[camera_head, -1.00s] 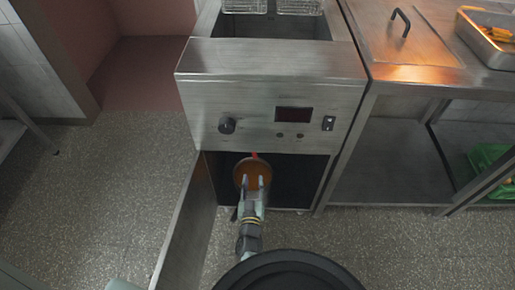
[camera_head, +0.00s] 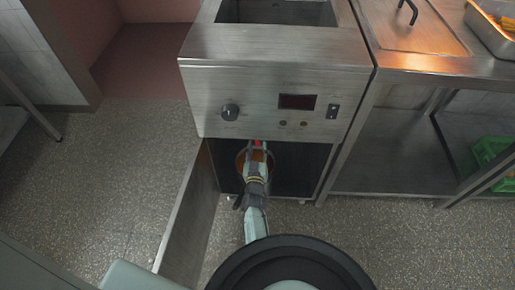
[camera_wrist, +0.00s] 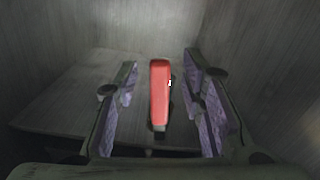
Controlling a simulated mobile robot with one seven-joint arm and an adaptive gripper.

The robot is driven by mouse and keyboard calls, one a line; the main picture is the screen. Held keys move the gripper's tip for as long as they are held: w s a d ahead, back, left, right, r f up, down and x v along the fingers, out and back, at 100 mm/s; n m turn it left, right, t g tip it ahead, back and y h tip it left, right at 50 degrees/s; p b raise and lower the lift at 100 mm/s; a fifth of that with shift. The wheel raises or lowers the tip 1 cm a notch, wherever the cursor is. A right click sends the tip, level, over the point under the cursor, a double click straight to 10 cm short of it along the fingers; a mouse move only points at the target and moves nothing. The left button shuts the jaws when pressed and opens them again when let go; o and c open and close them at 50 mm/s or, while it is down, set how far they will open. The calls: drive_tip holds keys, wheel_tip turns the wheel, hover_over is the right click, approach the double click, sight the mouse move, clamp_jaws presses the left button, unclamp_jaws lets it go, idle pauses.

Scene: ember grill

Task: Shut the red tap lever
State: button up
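The red tap lever (camera_wrist: 159,92) stands lengthwise in the middle of the wrist view, inside the dark cabinet of the fryer. In the head view a small red part of the lever (camera_head: 257,144) shows just under the fryer's front panel. My gripper (camera_wrist: 160,100) is open, with one finger on each side of the lever and a visible gap on both sides. In the head view my gripper (camera_head: 258,155) is inside the cabinet opening, over a round orange-brown vessel (camera_head: 241,163) that is mostly hidden behind it.
The fryer's front panel (camera_head: 270,85) with knob and display overhangs the opening. The cabinet door (camera_head: 190,225) stands open at the left. A steel counter (camera_head: 425,55) with a lower shelf and a green crate (camera_head: 490,155) is at the right. Floor at the left is clear.

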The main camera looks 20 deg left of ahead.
clamp_jaws()
idle(0.3)
idle(0.5)
